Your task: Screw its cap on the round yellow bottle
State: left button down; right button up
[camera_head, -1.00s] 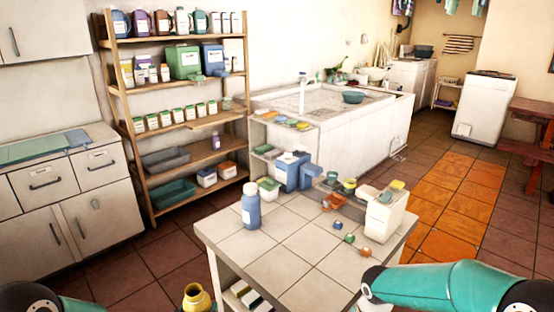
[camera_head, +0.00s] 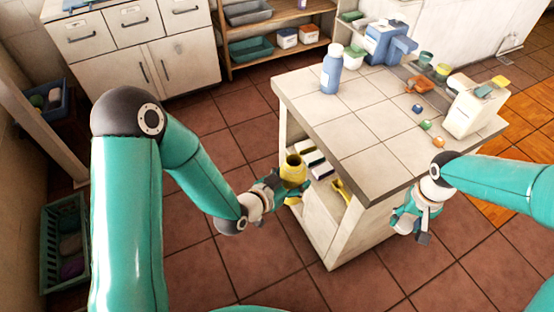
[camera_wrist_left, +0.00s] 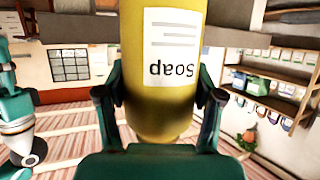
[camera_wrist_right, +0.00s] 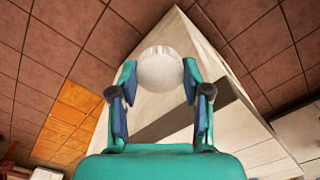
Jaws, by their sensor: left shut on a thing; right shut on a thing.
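The round yellow bottle (camera_head: 294,172) is held roughly upright beside the table's near left corner, with its dark mouth open at the top. My left gripper (camera_head: 277,184) is shut around it. In the left wrist view the yellow bottle (camera_wrist_left: 188,112) fills the space between the fingers, its white "Soap" label upside down. My right gripper (camera_head: 412,226) is in front of the table's right side, apart from the bottle. In the right wrist view a round whitish cap (camera_wrist_right: 161,70) sits between its fingertips. I cannot make out the cap clearly in the head view.
A green basket (camera_head: 66,240) stands at the left. Floor in front is free.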

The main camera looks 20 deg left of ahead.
pick_arm(q)
jog(key=s+d+m+g+h, duration=0.2)
jog(key=s+d+m+h, duration=0.1)
jog(key=d, duration=0.3)
jog(key=shift+s+d+f+h, duration=0.2)
jog(key=shift+s+f+h, duration=0.1)
jog(key=shift+s, duration=0.1)
pick_arm(e)
jog(key=shift+s, duration=0.1)
jog(key=r+n, duration=0.2)
jog(key=shift+s+d+r, duration=0.15)
jog(key=shift+d+r, duration=0.15)
jog(key=shift+r, duration=0.05)
jog(key=a+r+n, duration=0.3)
jog(key=a+r, duration=0.4)
jog(key=a, duration=0.5)
jog(key=a+r+n, duration=0.4)
jog(key=a+r, duration=0.3)
jog(key=a, duration=0.5)
jog(key=shift+s+a+r, duration=0.35)
jog(key=shift+a, duration=0.05)
